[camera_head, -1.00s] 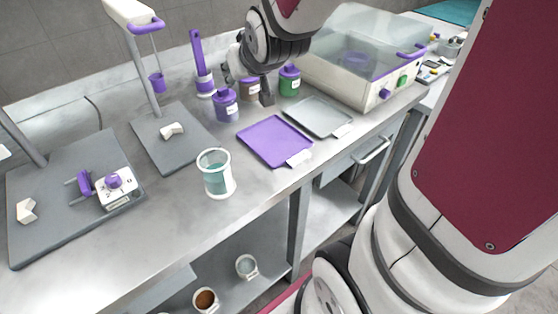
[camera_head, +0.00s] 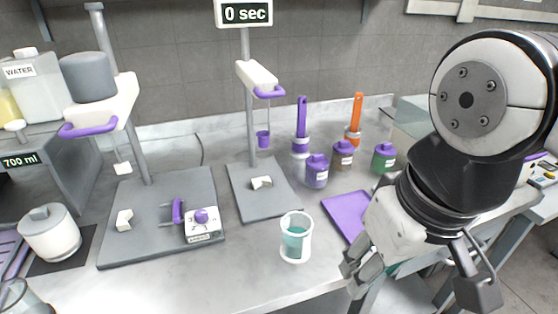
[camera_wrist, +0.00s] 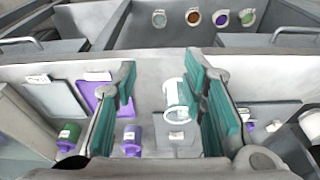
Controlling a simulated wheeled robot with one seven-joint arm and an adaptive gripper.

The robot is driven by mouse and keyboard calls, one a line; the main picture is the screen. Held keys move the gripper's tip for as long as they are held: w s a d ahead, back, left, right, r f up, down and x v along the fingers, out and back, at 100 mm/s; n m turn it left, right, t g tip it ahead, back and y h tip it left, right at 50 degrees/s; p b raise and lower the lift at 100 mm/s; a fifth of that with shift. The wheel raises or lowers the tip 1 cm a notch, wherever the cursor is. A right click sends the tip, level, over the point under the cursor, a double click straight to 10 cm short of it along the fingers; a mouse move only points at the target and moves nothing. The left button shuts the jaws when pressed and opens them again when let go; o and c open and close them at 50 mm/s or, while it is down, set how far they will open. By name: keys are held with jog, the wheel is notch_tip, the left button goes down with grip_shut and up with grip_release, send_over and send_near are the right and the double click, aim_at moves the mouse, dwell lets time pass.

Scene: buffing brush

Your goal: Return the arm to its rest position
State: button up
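My gripper (camera_head: 418,280) hangs at the right of the head view, in front of the bench's front part, with its fingers spread wide apart. In the wrist view my gripper (camera_wrist: 162,80) shows two teal finger pads with an empty gap between them. The purple tray (camera_head: 345,212) lies on the bench partly hidden behind it. A glass beaker with teal liquid (camera_head: 296,240) stands on the bench to its left, clear of the fingers. The beaker also shows beyond the gap in the wrist view (camera_wrist: 174,92).
A purple-handled brush (camera_head: 301,122) and an orange-handled brush (camera_head: 356,115) stand upright at the back. Purple (camera_head: 317,172), brown (camera_head: 342,156) and green (camera_head: 384,158) bottles stand before them. Two stands and a purple-knobbed device (camera_head: 201,222) occupy the left. Bare bench lies in front.

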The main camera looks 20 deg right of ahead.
notch_tip(320, 180, up, 9)
jog(key=t+p, duration=0.1)
jog(key=p, duration=0.6)
jog(key=shift+f+t, duration=0.15)
jog(key=shift+t, duration=0.25)
jog(key=shift+d, duration=0.15)
